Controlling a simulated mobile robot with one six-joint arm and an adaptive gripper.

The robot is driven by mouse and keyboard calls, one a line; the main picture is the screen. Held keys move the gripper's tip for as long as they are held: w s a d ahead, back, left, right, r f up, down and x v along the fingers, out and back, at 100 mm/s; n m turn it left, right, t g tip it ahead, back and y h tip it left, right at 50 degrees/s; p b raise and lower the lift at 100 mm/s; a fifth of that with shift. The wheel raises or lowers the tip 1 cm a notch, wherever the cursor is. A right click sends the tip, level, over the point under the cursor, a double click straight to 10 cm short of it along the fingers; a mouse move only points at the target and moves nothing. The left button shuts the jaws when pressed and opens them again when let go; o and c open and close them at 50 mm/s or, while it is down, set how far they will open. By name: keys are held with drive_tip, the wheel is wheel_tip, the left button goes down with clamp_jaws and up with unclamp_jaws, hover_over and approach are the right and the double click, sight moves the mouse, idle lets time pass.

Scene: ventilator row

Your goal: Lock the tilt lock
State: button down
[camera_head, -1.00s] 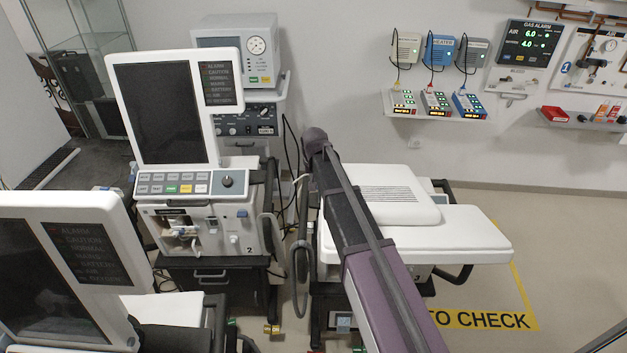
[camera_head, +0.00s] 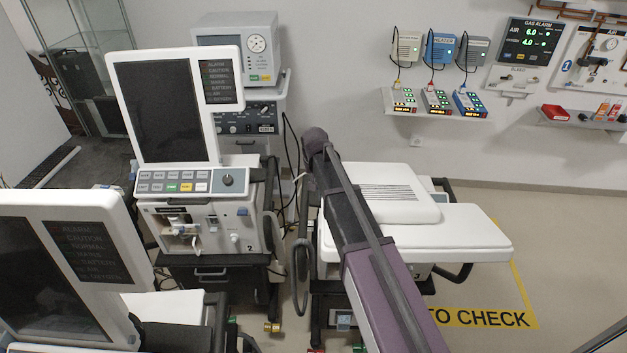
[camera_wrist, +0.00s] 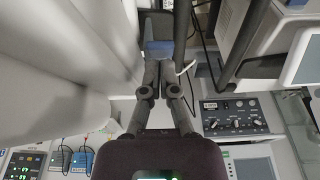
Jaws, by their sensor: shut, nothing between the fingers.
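My gripper (camera_wrist: 160,65) is shut and empty in the wrist view, its two dark fingers pointing up the picture. A blue-grey piece (camera_wrist: 158,48) shows just past the fingertips; I cannot tell whether they touch it. Ventilator 3 (camera_head: 460,232) stands under and right of my arm in the head view, with a broad white panel (camera_head: 385,192) lying flat on top. My arm reaches over its left side, and my fingers are hidden in the head view. I cannot pick out the tilt lock for certain in either view.
Ventilator 2 (camera_head: 205,225) stands left of my arm with its screen (camera_head: 165,108) upright. Another ventilator screen (camera_head: 50,265) is close at the front left. A hose (camera_head: 298,275) and dark cables hang between the machines.

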drive_tip(key=shift+r, duration=0.45)
drive_tip(key=shift+p, duration=0.35)
drive_tip(key=shift+w+r, duration=0.1)
drive_tip(key=shift+r, duration=0.1)
drive_tip(key=r+p, duration=0.1)
drive_tip(key=w+r+p, duration=0.1)
drive_tip(key=r+p, duration=0.1)
drive_tip(key=shift+w+r+p, duration=0.25)
drive_tip(key=shift+w+p, duration=0.1)
drive_tip(key=shift+p, duration=0.05)
drive_tip(key=s+p+v, duration=0.1)
drive_tip(key=p+v, duration=0.8)
drive_tip(key=shift+s, duration=0.15)
drive_tip(key=shift+r, duration=0.15)
idle(0.3)
